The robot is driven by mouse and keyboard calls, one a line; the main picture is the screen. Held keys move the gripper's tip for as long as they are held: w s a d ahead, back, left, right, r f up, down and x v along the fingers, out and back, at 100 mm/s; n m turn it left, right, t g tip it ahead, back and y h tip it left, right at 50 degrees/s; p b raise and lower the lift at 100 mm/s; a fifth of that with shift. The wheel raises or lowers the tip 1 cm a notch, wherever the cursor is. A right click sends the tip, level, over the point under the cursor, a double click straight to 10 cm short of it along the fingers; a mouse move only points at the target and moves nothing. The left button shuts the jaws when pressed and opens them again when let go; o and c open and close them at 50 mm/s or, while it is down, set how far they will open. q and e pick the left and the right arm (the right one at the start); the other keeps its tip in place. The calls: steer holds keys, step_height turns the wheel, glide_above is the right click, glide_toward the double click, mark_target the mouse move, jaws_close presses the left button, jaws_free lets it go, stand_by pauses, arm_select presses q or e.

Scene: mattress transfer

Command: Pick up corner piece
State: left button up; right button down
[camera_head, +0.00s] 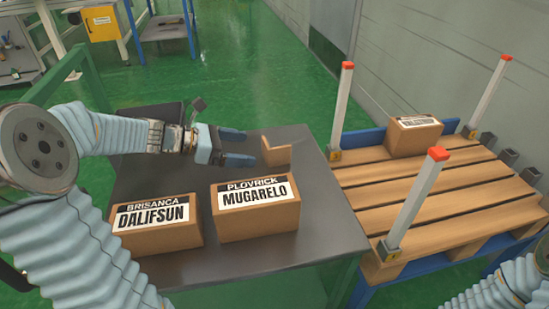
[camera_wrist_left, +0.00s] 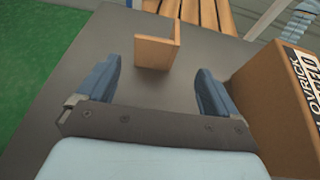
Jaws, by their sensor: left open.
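The corner piece (camera_head: 276,153) is a small brown angled piece standing on the dark grey table (camera_head: 300,248) near its far right edge. It also shows in the left wrist view (camera_wrist_left: 155,52), ahead of and between my fingers. My left gripper (camera_head: 240,147) is open and empty, low over the table, with its blue fingers pointing at the corner piece. The fingertips are just short of it or beside it; contact cannot be told. My right arm (camera_head: 505,285) shows at the lower right, but its gripper is out of view.
The MUGARELO box (camera_head: 255,216) stands close to my left gripper, and the DALIFSUN box (camera_head: 157,235) stands left of it. A wooden pallet (camera_head: 440,188) with red-topped posts (camera_head: 410,205) and one box (camera_head: 413,140) is at the right. Green floor lies behind the table.

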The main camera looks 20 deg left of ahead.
mark_target(265, 152)
arm_select(q)
steer(key=x, duration=0.2)
steer(key=shift+w+d+f+b, duration=0.15)
steer(key=shift+w+f+b, duration=0.05)
steer(key=shift+f+b, duration=0.1)
steer(key=b+x, duration=0.2)
steer(key=x, duration=0.1)
steer(key=b+x, duration=0.1)
steer(key=x, duration=0.1)
steer(key=shift+w+a+f, duration=0.15)
steer(key=shift+a+f, duration=0.1)
steer(key=shift+f, duration=0.1)
steer(key=shift+w+d, duration=0.1)
steer(key=shift+d, duration=0.05)
steer(key=shift+r, duration=0.1)
steer(key=c, duration=1)
